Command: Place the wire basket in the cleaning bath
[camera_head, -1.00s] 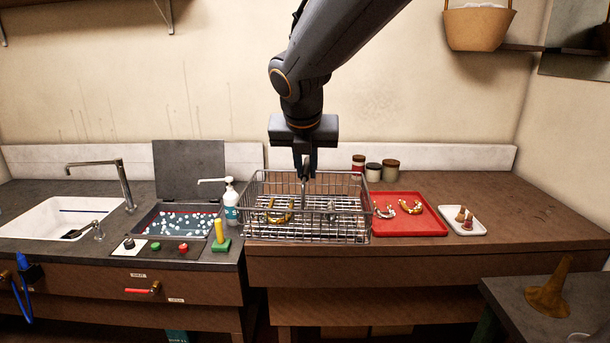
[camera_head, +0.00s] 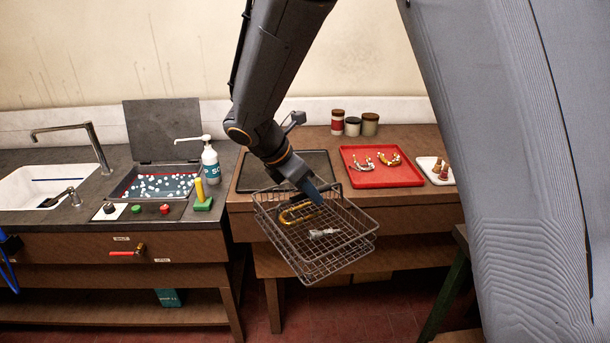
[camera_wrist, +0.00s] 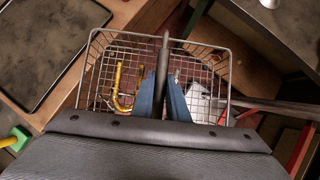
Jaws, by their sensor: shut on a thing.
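The wire basket (camera_head: 340,255) hangs tilted in the air in front of the wooden bench's front edge, with a brass tube part (camera_head: 299,213) and a silvery part (camera_head: 324,233) inside. My gripper (camera_head: 318,196) is shut on the basket's handle bar; in the wrist view the blue fingers (camera_wrist: 163,98) close around the dark bar, and the basket rim (camera_wrist: 102,36) spreads around them. The cleaning bath (camera_head: 158,184) is at the left in the counter, with its lid (camera_head: 163,127) raised and foamy liquid inside. It is apart from the basket.
A soap pump bottle (camera_head: 210,165) and a yellow-handled tool on a green base (camera_head: 203,196) stand right of the bath. A black tray (camera_head: 254,178) lies empty on the bench. A red tray (camera_head: 367,180) with parts, and jars (camera_head: 353,126), are farther right.

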